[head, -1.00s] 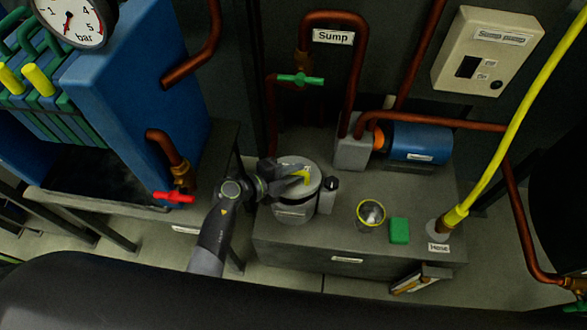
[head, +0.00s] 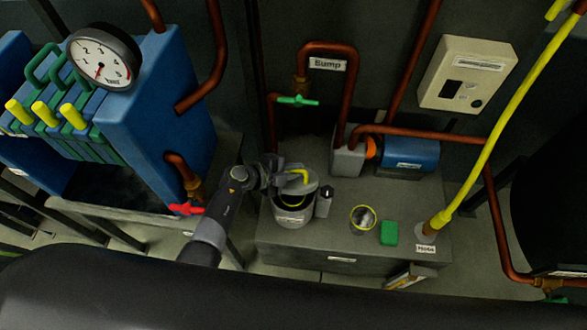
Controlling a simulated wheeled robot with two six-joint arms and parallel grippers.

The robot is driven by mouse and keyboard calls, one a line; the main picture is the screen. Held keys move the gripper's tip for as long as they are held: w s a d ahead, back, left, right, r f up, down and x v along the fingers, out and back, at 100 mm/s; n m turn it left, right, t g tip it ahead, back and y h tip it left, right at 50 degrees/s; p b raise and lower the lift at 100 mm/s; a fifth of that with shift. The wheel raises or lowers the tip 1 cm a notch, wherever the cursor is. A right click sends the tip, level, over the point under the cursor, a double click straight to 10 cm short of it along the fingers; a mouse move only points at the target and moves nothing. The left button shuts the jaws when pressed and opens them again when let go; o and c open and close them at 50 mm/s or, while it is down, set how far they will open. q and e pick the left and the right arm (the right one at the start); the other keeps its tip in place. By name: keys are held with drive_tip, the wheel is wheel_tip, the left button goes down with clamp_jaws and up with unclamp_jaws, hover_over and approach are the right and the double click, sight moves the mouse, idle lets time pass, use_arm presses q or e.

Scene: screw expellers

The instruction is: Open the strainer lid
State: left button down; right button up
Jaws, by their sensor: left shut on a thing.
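The strainer (head: 293,212) is a grey cylindrical pot with a label on its front, standing on the grey bench. Its round grey lid (head: 302,183) is tilted up at the back, and the dark opening with a yellow ring shows below it. A yellow handle (head: 301,173) sits on top of the lid. My left gripper (head: 284,174) comes in from the left at the lid's handle and is shut on it; the fingertips are small and partly hidden. My right gripper is not in view.
A small dark-topped grey post (head: 324,201) stands close right of the strainer. Further right are a yellow-rimmed cup (head: 363,218), a green block (head: 389,232) and a yellow hose (head: 483,135). A red-handled valve (head: 186,208) is left of my arm; a blue pump (head: 410,153) stands behind.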

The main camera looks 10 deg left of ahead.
use_arm(q)
drive_tip(key=shift+w+r+p, duration=0.3)
drive_tip(key=shift+w+p, duration=0.05)
drive_tip(key=shift+w, duration=0.15)
drive_tip(key=c, duration=1.5)
unclamp_jaws()
drive_tip(key=shift+o, duration=0.2)
wheel_tip(320, 180, up, 10)
drive_tip(key=p, duration=0.3)
